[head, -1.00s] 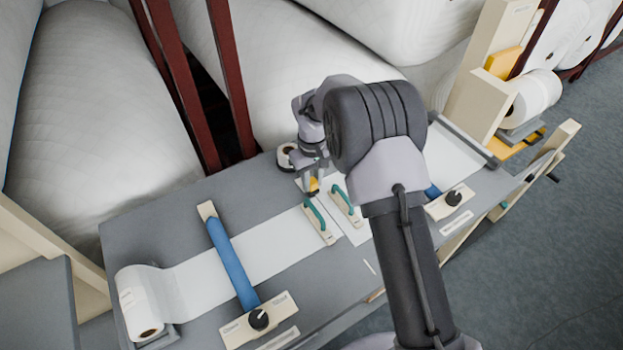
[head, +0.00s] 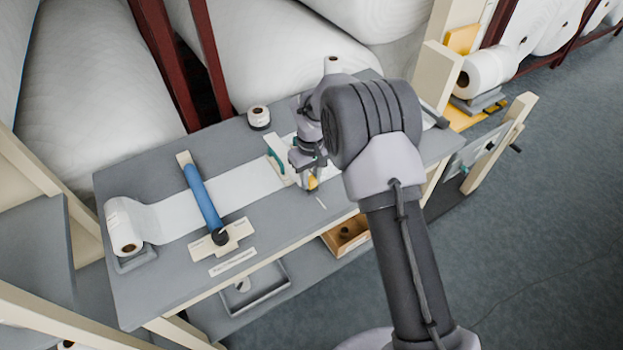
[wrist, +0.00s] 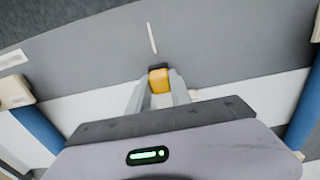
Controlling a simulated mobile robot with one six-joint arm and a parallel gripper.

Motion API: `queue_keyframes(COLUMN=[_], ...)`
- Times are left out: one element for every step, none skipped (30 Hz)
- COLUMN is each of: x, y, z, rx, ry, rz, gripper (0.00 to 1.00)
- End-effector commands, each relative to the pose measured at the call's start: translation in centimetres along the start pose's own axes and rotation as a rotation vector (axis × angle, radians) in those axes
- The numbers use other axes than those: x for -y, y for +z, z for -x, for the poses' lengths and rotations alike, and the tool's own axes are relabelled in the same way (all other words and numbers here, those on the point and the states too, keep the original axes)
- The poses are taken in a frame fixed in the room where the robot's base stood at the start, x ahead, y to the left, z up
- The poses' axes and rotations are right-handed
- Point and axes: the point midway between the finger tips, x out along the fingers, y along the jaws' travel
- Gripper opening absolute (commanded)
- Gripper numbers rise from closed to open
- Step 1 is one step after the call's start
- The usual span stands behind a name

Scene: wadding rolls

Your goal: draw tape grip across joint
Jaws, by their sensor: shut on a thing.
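My gripper (head: 309,182) is shut on the yellow tape grip (wrist: 158,80), which sits between the fingertips in the wrist view. It is low over the bench at the front edge of the white wadding strip (head: 225,188). A small tape roll (head: 259,117) stands on the bench behind the strip. A pale plate with a teal handle (head: 276,160) lies across the strip just left of my gripper. My arm hides the right part of the strip and most of the joint. I cannot make out the tape itself.
A blue bar clamp (head: 204,198) crosses the strip on the left, beside the wadding roll (head: 124,226). Another blue bar (wrist: 303,110) shows at right in the wrist view. The grey bench top (wrist: 215,45) ahead of the grip is bare except for a short white mark (wrist: 152,38).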

Motion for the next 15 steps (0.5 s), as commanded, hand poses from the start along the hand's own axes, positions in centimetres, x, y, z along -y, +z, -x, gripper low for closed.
queue_keyframes(x=[0.03, 0.03, 0.03, 0.03, 0.03, 0.04, 0.03, 0.03, 0.03, 0.03, 0.03, 0.03, 0.03, 0.03, 0.03], y=[0.3, 0.32, 0.33, 0.34, 0.35, 0.35, 0.34, 0.33, 0.31, 0.29, 0.28, 0.27, 0.26, 0.25, 0.24], z=[-0.14, -0.16, -0.17, -0.18, -0.19, -0.2, -0.2, -0.19, -0.18, -0.17, -0.17, -0.16, -0.16, -0.15, -0.15], rx=[0.009, 0.009, 0.01, 0.01, 0.01, 0.01, 0.01, 0.009, 0.009, 0.008, 0.008, 0.008, 0.007, 0.007, 0.007], ry=[-0.003, -0.003, -0.003, -0.003, -0.003, -0.003, -0.003, -0.003, -0.003, -0.003, -0.003, -0.002, -0.002, -0.002, -0.002], rz=[-0.002, -0.002, -0.003, -0.003, -0.003, -0.003, -0.003, -0.003, -0.002, -0.002, -0.002, -0.002, -0.002, -0.002, -0.002], gripper=[0.0, 0.0, 0.0, 0.0, 0.0, 0.31, 0.37, 0.43, 0.47, 0.47, 0.47, 0.47, 0.47, 0.47, 0.47])
